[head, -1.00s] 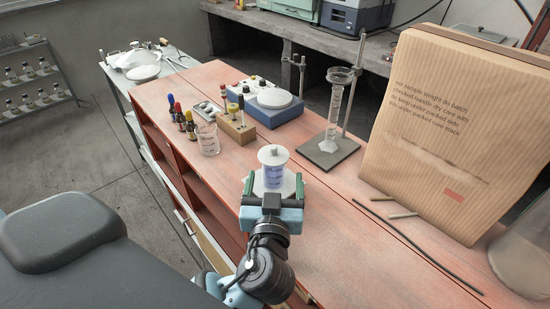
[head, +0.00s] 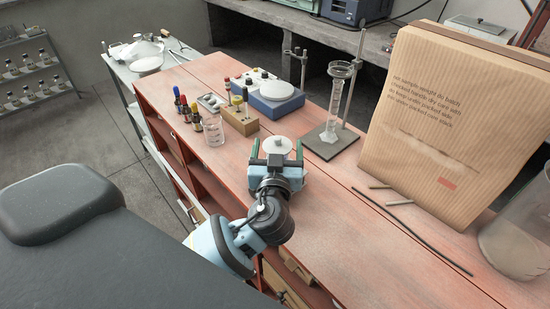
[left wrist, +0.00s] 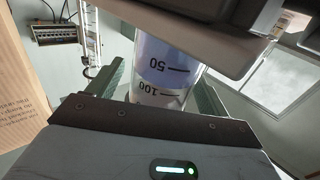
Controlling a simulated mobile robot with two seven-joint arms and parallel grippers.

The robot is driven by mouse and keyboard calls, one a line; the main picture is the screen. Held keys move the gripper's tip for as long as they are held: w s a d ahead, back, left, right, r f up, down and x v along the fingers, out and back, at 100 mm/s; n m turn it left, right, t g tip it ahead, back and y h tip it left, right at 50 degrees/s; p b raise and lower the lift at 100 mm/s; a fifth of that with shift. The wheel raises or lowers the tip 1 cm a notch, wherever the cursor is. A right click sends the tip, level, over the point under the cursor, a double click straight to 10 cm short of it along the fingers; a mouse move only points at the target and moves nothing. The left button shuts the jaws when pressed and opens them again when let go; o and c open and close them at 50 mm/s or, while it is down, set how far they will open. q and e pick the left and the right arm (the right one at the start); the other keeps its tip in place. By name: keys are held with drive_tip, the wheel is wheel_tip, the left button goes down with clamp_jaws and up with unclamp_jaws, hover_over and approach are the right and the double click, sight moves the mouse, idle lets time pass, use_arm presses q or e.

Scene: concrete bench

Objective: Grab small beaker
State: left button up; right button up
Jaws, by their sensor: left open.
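A graduated glass vessel with pale violet contents and a white round top (head: 279,146) stands on the red bench. The gripper hides most of the vessel's body in the head view. A clear, empty-looking small beaker (head: 214,132) stands apart, farther left. My right gripper is not in view.
Dropper bottles (head: 190,121), a wooden block (head: 240,123) and a blue instrument (head: 276,105) stand behind. A ring stand with a cylinder (head: 332,110) is to the right. A large paper bag (head: 425,130), rods (head: 410,230) and a big glass vessel (head: 515,245) are farther right.

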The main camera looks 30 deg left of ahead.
use_arm(q)
drive_tip(key=shift+w+a+f, duration=0.1)
drive_tip(key=shift+w+a, duration=0.1)
drive_tip(key=shift+w, duration=0.25)
drive_tip(key=c, duration=1.1)
drive_tip(key=shift+c, duration=0.2)
